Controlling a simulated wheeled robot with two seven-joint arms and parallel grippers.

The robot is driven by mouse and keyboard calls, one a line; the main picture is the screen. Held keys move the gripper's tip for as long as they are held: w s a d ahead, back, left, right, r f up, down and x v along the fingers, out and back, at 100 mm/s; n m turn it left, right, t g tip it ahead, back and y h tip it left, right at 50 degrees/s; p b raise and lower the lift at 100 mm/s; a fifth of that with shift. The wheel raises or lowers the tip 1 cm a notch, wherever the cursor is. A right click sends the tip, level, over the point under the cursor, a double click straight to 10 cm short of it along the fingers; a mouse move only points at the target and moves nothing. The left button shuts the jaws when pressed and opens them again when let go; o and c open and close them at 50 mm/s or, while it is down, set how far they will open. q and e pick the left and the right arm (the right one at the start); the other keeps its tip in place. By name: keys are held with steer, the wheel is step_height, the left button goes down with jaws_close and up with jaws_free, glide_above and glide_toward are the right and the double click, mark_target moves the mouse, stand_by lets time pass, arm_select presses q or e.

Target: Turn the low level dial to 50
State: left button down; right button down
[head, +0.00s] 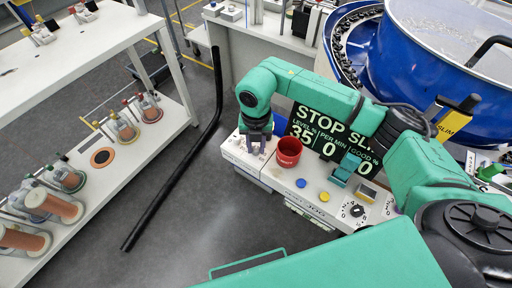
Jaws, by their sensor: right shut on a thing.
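The control panel (266,172) is a long white box in the middle of the head view. My right gripper (257,146) points down at the panel's far left end, where printed scale marks show beside it. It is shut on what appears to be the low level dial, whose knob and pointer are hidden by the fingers. A second black dial (357,211) with dots around it sits at the panel's near right end. The display (325,138) behind the panel reads STOP, with LEVEL % at 35 and PER MIN at 0. My left gripper is not in view.
A blue button (301,183), a yellow button (324,197) and a teal block (343,171) lie further right. A large blue bowl feeder (420,70) fills the upper right.

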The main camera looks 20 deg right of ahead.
steer(key=m+b, duration=0.1)
steer(key=m, duration=0.5)
steer(key=shift+b, duration=0.3)
steer(key=m, duration=0.3)
steer(key=shift+w+m+b, duration=0.1)
steer(key=shift+m+b, duration=0.2)
steer(key=shift+m, duration=0.1)
steer(key=shift+r+m, duration=0.1)
steer(key=shift+m, duration=1.6)
steer(key=c, duration=0.7)
jaws_free()
steer(key=shift+o, duration=0.2)
